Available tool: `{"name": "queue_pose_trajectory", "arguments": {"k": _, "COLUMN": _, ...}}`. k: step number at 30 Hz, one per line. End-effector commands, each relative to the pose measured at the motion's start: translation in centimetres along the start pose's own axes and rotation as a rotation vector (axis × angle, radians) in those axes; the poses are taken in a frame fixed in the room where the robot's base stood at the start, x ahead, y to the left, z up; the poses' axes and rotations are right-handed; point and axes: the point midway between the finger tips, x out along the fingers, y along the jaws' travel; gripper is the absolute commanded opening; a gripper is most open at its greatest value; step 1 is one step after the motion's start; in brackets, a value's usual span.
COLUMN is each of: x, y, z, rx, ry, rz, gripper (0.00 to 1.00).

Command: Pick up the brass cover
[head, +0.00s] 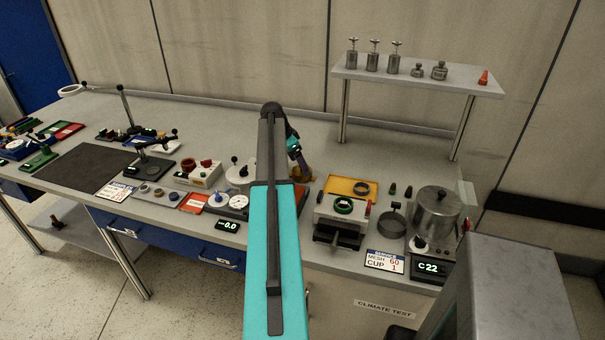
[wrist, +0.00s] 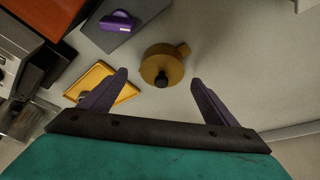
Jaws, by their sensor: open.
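The brass cover (wrist: 162,63), a round brass piece with a black knob and a small side tab, lies on the grey bench in the wrist view. It sits just beyond and between the fingertips of my gripper (wrist: 158,78). The purple fingers are spread wide and nothing is held between them. Whether there is height between the fingers and the cover is hard to tell.
A yellow tray (wrist: 98,93) lies left of the cover. A purple object (wrist: 113,20) sits on a grey plate behind it. In the head view, a shelf (head: 420,82) with weights stands at back right, and a metal pot (head: 434,212) at right. Bench behind my gripper is clear.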

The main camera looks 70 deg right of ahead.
Motion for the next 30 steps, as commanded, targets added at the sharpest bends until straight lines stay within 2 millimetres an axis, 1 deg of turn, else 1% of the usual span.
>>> {"name": "queue_pose_trajectory", "arguments": {"k": 8, "x": 0.4, "y": 0.0, "z": -0.1, "rx": 0.001, "ry": 0.0, "rz": 0.001, "gripper": 0.82}}
{"name": "queue_pose_trajectory", "arguments": {"k": 11, "x": 0.9, "y": -0.1, "z": -0.1, "rx": 0.001, "ry": 0.0, "rz": 0.002, "gripper": 0.82}}
{"name": "queue_pose_trajectory", "arguments": {"k": 19, "x": 3.6, "y": -0.3, "z": -0.1, "rx": 0.001, "ry": -0.001, "rz": 0.003, "gripper": 0.82}}
{"name": "queue_pose_trajectory", "arguments": {"k": 24, "x": 4.9, "y": -0.3, "z": -0.1, "rx": 0.001, "ry": 0.0, "rz": 0.001, "gripper": 0.82}}
{"name": "queue_pose_trajectory", "arguments": {"k": 30, "x": 5.2, "y": -0.3, "z": 0.0, "rx": 0.002, "ry": 0.0, "rz": 0.001, "gripper": 0.82}}
